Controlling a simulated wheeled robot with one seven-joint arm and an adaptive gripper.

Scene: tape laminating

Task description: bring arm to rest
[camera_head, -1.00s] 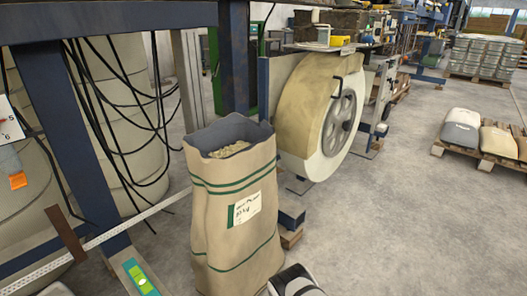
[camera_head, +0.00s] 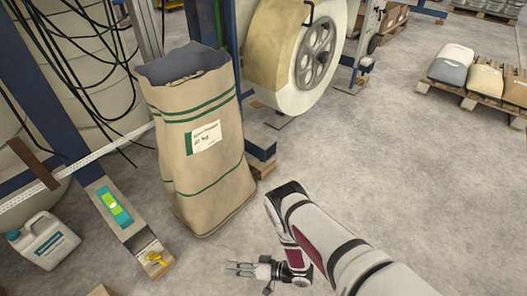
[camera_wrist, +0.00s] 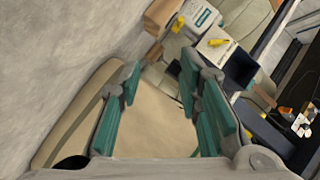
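My gripper (camera_head: 243,268) is low over the concrete floor in the head view, in front of and to the right of a tall open paper sack. In the wrist view the two teal-padded fingers of my gripper (camera_wrist: 160,110) stand wide apart with nothing held between them. Beyond them shows a tan surface that looks like the sack. My white and dark red arm reaches in from the lower right of the head view.
The brown sack (camera_head: 205,165) stands upright. A white canister (camera_head: 45,240) and a blue frame foot with a yellow item (camera_head: 156,258) are at left. A large roll (camera_head: 285,50) stands behind. A pallet (camera_head: 440,87) carries bags at right. The middle floor is clear.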

